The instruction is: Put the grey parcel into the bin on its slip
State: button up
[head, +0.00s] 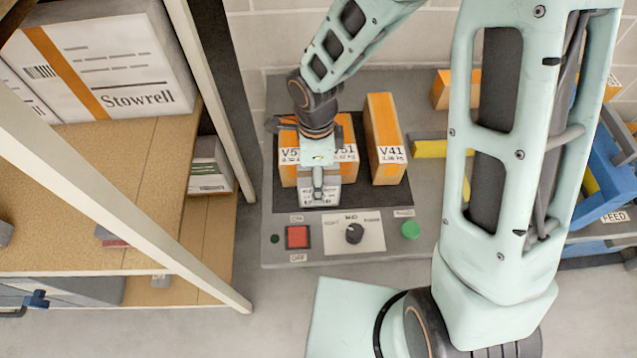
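My gripper (319,185) is over the dark mat of the grey bench, pointing down, at the front of the orange parcels. A small grey block with a pale label (320,195), which looks like the grey parcel, is directly at its fingertips. The label's print is too small to read. The fingers overlap the block, and I cannot tell whether they are shut on it or whether it rests on the mat. No bin clearly matched to a slip can be made out.
Orange parcels marked V51 (346,150) and V41 (384,138) stand on the mat (394,194). The bench front has a red switch (297,237), a dial (354,233) and a green button (410,230). A wooden rack (150,210) stands left; a blue FEED frame (612,180) stands right.

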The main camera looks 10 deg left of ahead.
jog(key=shift+d+f, duration=0.15)
jog(key=shift+f, duration=1.2)
jog(key=shift+d+f, duration=0.1)
jog(key=shift+f, duration=1.2)
jog(key=c, duration=1.7)
jog(key=shift+o, duration=0.2)
jog(key=shift+r+p, duration=0.15)
jog(key=shift+p, duration=0.15)
